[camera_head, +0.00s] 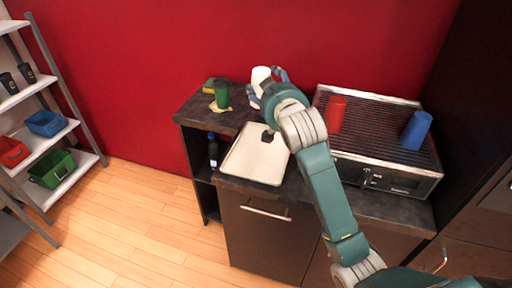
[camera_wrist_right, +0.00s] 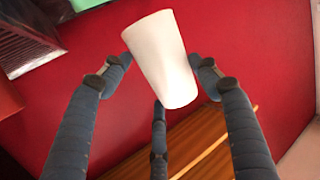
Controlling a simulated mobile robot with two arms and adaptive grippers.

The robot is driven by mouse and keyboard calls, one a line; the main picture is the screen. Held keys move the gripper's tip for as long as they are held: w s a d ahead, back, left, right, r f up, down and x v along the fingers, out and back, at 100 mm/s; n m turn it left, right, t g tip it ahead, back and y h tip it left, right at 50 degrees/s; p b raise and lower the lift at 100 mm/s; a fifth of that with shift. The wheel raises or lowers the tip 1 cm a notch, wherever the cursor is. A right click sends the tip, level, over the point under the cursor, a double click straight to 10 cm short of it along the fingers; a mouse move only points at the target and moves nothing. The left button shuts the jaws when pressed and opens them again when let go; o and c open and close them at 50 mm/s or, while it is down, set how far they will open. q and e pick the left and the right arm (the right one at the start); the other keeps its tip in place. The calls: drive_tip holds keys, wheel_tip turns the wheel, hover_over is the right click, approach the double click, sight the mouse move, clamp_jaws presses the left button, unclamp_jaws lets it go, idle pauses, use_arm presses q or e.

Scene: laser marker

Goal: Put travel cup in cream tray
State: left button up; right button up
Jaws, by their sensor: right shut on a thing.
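The white travel cup (camera_head: 260,75) is held by my right gripper (camera_head: 268,86) near the red wall, above the back of the dark counter. In the right wrist view the cup (camera_wrist_right: 162,58) is tilted between the fingers of my right gripper (camera_wrist_right: 160,75), which is shut on it. The cream tray (camera_head: 240,172) lies on the counter in front of and below the gripper. A small dark thing shows over its back right part; I cannot tell what it is. My left gripper is out of view.
A green cup (camera_head: 222,95) and a yellow-green item (camera_head: 209,86) stand left of the gripper. A bottle (camera_head: 213,152) sits in the lower shelf. Shelving (camera_head: 62,85) stands far left.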

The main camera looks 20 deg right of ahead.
wheel_tip(320, 180, down, 19)
drive_tip(key=shift+d+f+p, duration=0.15)
drive_tip(key=shift+p, duration=0.5)
drive_tip(key=shift+f, duration=0.2)
drive_tip(key=o, duration=1.2)
drive_tip(key=shift+o, duration=0.2)
